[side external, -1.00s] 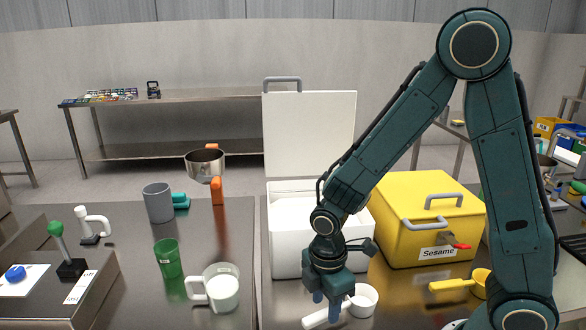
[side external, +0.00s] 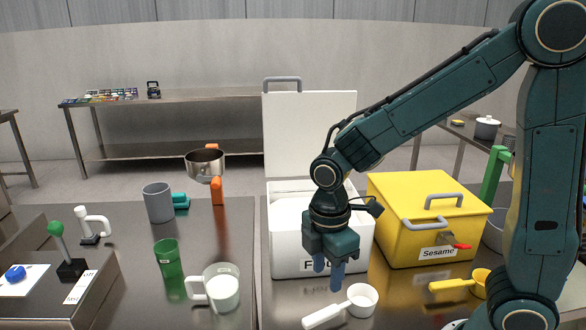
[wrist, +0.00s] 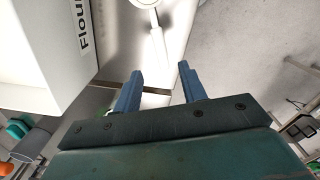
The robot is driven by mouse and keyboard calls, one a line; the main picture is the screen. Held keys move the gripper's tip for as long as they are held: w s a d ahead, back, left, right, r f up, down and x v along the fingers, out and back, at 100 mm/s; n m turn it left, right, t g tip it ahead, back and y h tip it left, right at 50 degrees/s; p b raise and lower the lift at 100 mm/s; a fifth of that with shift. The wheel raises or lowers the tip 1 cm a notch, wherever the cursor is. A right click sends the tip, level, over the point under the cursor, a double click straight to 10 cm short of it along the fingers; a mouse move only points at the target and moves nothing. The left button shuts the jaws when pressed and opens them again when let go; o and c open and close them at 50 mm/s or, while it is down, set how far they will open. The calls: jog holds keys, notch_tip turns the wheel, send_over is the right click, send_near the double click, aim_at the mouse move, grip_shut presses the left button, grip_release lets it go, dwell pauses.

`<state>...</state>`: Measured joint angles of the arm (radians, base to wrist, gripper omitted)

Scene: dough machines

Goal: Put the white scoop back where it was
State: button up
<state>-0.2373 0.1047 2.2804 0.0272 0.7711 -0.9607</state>
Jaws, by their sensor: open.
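The white scoop (side external: 343,306) lies on the metal table in front of the white box, its round cup to the right and its handle pointing to the lower left. In the wrist view the scoop (wrist: 156,35) shows at the top, beyond my fingertips. My gripper (side external: 328,276) is open and empty, above the scoop and apart from it. In the wrist view its two blue fingers (wrist: 160,72) are spread with nothing between them. The white Flour box (side external: 290,248) stands behind my gripper with its lid (side external: 308,130) raised; my gripper hides part of its label.
A closed yellow Sesame box (side external: 400,245) stands to the right, with a yellow scoop (side external: 455,285) in front.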

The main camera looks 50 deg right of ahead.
dwell(0.4)
jog(key=s+d+r+m+t, duration=0.2)
jog(key=s+d+r+m, duration=0.1)
jog(key=s+r+m, duration=0.2)
jog(key=s+d+r+m+t, duration=0.3)
jog(key=s+r+m, duration=0.3)
jog(key=r+m, duration=0.2)
jog(key=shift+s+d+m+t, duration=0.25)
jog(key=shift+m+t, duration=0.05)
